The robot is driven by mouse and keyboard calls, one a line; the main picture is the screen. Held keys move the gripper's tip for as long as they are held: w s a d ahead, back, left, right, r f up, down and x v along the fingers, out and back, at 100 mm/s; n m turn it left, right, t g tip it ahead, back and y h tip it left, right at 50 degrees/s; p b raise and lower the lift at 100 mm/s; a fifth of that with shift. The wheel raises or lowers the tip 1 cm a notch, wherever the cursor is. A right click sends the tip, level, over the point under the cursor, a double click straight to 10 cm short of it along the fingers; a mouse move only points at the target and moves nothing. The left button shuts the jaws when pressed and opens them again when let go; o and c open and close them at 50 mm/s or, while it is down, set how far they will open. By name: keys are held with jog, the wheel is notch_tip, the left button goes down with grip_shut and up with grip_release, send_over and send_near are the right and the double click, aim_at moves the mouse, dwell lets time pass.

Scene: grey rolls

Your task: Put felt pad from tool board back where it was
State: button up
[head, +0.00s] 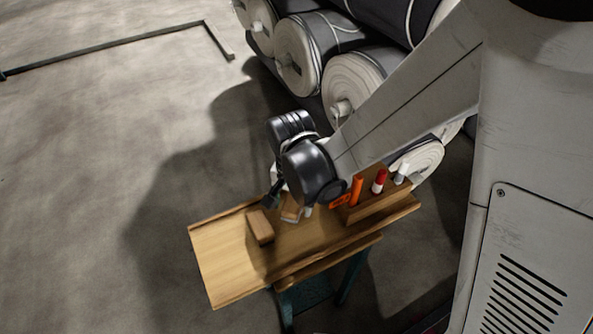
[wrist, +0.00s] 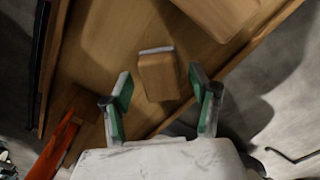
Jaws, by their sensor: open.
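A small wooden block with a pale grey layer along one edge, which looks like the felt pad (wrist: 160,78), lies on the wooden table. In the wrist view it sits ahead of and between my gripper's two spread green-lined fingers (wrist: 160,96), with a gap on each side. In the head view the pad (head: 291,211) is partly hidden under my wrist. My gripper (head: 287,204) is open and empty just above the table there. The tool board (head: 375,207) stands at the table's right end, holding orange, red and white items.
A larger wooden block (head: 260,227) lies left of the pad; it also shows in the wrist view (wrist: 216,14). An orange-handled tool (wrist: 54,148) is at lower left there. The table's (head: 222,262) left end is clear. Big grey rolls (head: 352,82) lie behind.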

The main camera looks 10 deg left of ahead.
jog(key=shift+r, duration=0.1)
notch_tip(320, 180, up, 12)
jog(key=s+d+r+t, duration=0.2)
jog(key=d+r, duration=0.1)
jog(key=d, duration=0.6)
jog(key=s+d+r+n+t, duration=0.1)
jog(key=d+r, duration=0.3)
jog(key=d, duration=0.4)
jog(key=s+d+r+n+t, duration=0.1)
jog(key=s+d+r+t, duration=0.2)
jog(key=d, duration=0.6)
jog(key=shift+s+d+r+t+p, duration=0.2)
jog(key=shift+d+r+t+p, duration=0.2)
jog(key=shift+r+t, duration=0.2)
